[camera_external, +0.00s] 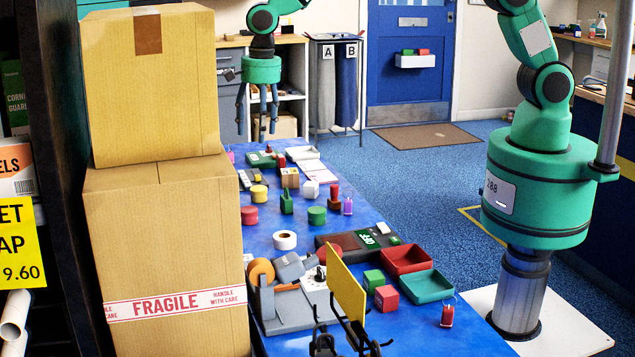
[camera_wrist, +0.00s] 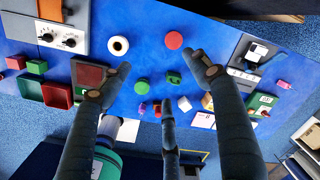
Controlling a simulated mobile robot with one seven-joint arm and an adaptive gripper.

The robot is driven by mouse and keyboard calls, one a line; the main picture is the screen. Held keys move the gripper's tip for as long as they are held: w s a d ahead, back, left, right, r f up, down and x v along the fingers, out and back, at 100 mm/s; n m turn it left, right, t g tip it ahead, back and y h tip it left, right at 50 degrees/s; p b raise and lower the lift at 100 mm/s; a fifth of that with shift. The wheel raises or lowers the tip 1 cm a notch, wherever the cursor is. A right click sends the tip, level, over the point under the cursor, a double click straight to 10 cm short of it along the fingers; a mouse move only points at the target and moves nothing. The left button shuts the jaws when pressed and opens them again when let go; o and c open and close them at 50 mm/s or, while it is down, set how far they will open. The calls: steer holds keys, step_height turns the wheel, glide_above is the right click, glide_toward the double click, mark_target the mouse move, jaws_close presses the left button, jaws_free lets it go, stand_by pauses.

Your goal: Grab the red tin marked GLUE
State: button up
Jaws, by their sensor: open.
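A short round red tin (camera_external: 249,215) stands on the blue table near its left edge, beside the tall cartons. It shows from above as a red disc (camera_wrist: 173,40) in the wrist view. No GLUE lettering is legible on it. My gripper (camera_external: 260,133) hangs over the far part of the table in the external view, beyond the tin. In the wrist view its three fingers are spread with nothing between them. The tin lies past the fingertips, toward the top of the picture and apart from them.
A yellow board (camera_external: 346,287) stands upright at the front.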

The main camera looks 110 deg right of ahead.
mark_target(249, 209)
steer(key=w+d+f+m, duration=0.1)
steer(key=d+f+m, duration=0.1)
steer(key=f, duration=0.3)
steer(key=w+d+f+m, duration=0.1)
steer(key=w+d+f, duration=0.1)
steer(key=f, duration=0.4)
steer(key=shift+f+m+g, duration=0.25)
steer(key=shift+m+g, duration=0.15)
steer(key=shift+d+f+b, duration=0.1)
steer(key=shift+f+b, duration=0.9)
steer(key=shift+f, duration=3.25)
steer(key=shift+s+f+b, duration=0.1)
steer(key=shift+f+b, duration=0.7)
steer(key=shift+f, duration=1.85)
steer(key=c, duration=1.3)
steer(key=shift+r, duration=0.1)
steer(key=shift+c, duration=0.2)
